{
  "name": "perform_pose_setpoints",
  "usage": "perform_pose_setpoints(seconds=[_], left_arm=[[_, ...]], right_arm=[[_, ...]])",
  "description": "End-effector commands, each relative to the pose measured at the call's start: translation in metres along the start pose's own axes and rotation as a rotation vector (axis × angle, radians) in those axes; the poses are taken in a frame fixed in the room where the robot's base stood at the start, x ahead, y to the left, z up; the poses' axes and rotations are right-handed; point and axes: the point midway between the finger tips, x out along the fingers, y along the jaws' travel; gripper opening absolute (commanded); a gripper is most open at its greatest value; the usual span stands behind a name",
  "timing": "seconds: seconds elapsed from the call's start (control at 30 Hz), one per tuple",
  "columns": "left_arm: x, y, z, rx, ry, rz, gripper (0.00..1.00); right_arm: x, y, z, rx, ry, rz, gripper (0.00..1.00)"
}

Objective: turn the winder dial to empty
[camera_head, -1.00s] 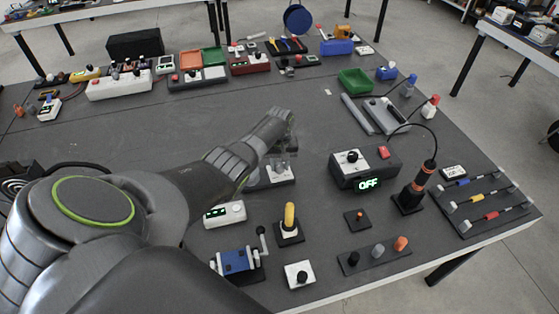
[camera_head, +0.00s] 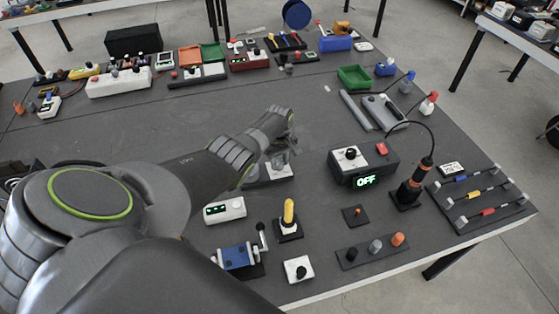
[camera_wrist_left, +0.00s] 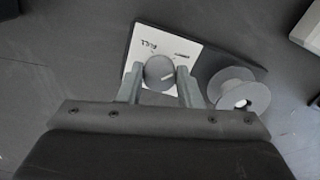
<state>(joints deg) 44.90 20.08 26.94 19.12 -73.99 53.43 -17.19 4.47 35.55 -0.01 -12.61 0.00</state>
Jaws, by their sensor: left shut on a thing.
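The winder (camera_head: 272,175) stands mid-table, partly hidden behind my left gripper (camera_head: 281,157) in the head view. In the left wrist view it has a dark base, a white label plate (camera_wrist_left: 165,45) and a grey spool (camera_wrist_left: 240,92) at the right. The round grey dial (camera_wrist_left: 158,72) sits at the near edge of the plate, with a light pointer line towards the right. My left gripper (camera_wrist_left: 160,82) is shut on the dial, one finger on each side. The plate's lettering is small and upside down; one word looks like FULL. My right gripper is not in view.
A white box with a green display (camera_head: 225,210), a yellow-handled device (camera_head: 288,220) and a blue crank device (camera_head: 238,257) stand nearer. A black box reading OFF (camera_head: 365,165) stands to the right. The table middle behind my arm is clear.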

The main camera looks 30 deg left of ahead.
Motion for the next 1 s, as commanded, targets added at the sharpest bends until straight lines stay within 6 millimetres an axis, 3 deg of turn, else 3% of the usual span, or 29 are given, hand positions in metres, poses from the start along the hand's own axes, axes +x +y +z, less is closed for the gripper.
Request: perform_pose_setpoints(seconds=[0.2, 0.23, 0.4, 0.77, 1.0], left_arm=[[-0.001, 0.001, -0.001, -0.003, 0.003, 0.003, 0.09], [-0.002, 0.001, -0.001, -0.003, 0.003, 0.003, 0.33], [-0.001, 0.001, -0.001, -0.002, 0.002, 0.002, 0.54], [-0.005, 0.000, -0.001, -0.001, 0.001, 0.002, 0.54], [-0.035, 0.000, -0.001, 0.000, 0.003, 0.004, 0.54]], right_arm=[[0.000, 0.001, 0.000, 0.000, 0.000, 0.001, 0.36], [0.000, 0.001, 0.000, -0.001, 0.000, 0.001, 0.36], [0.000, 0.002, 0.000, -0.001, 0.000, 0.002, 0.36], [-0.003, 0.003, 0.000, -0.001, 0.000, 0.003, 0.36], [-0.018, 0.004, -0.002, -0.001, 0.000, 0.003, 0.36]])
